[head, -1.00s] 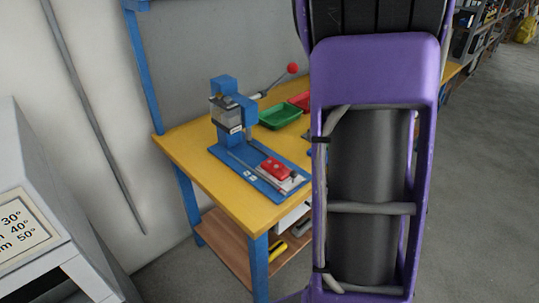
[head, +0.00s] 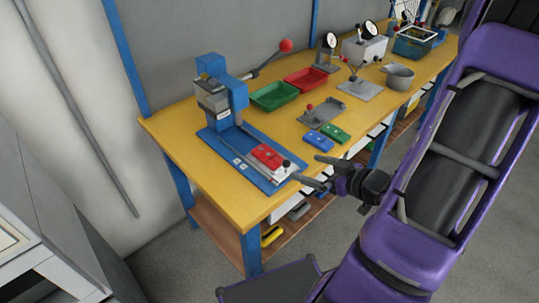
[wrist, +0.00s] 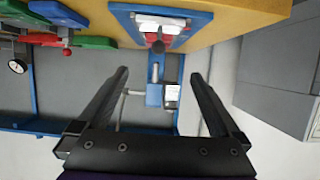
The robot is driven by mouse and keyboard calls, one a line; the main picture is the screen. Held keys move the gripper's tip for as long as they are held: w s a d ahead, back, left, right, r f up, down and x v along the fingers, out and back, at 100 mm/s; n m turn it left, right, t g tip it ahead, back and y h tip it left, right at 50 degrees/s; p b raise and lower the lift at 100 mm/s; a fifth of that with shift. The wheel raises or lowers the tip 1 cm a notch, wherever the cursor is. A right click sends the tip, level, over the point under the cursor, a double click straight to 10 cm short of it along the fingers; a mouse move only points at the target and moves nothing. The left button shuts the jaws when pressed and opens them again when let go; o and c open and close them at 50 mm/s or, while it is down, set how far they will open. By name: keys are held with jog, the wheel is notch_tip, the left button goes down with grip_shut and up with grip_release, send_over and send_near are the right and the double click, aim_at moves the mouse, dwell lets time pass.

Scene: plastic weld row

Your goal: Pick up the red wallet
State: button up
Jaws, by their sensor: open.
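The red wallet (head: 267,156) is a small flat red piece lying on the slide of the blue press (head: 240,150), near the front edge of the yellow bench. In the wrist view a red patch that seems to be it (wrist: 172,29) shows at the top, partly hidden by a grey part and dark knob. My gripper (head: 305,167) is open and empty, to the right of the wallet and apart from it, near the bench's front edge. In the wrist view its two dark fingers (wrist: 158,72) are spread wide with nothing between them.
A dark knob (head: 286,163) stands at the slide's near end. Blue (head: 318,141) and green (head: 335,132) pieces lie right of the press. Green (head: 275,95) and red (head: 306,79) trays sit behind. A grey cabinet (head: 40,235) stands left; floor is clear at right.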

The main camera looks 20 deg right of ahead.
jog(key=b, duration=0.2)
send_near(269, 155)
jog(key=x, duration=0.3)
jog(key=shift+w+a, duration=0.3)
jog(key=shift+b+x, duration=0.35)
jog(key=shift+x, duration=2.2)
jog(key=shift+d+f, duration=0.15)
jog(key=shift+d, duration=0.05)
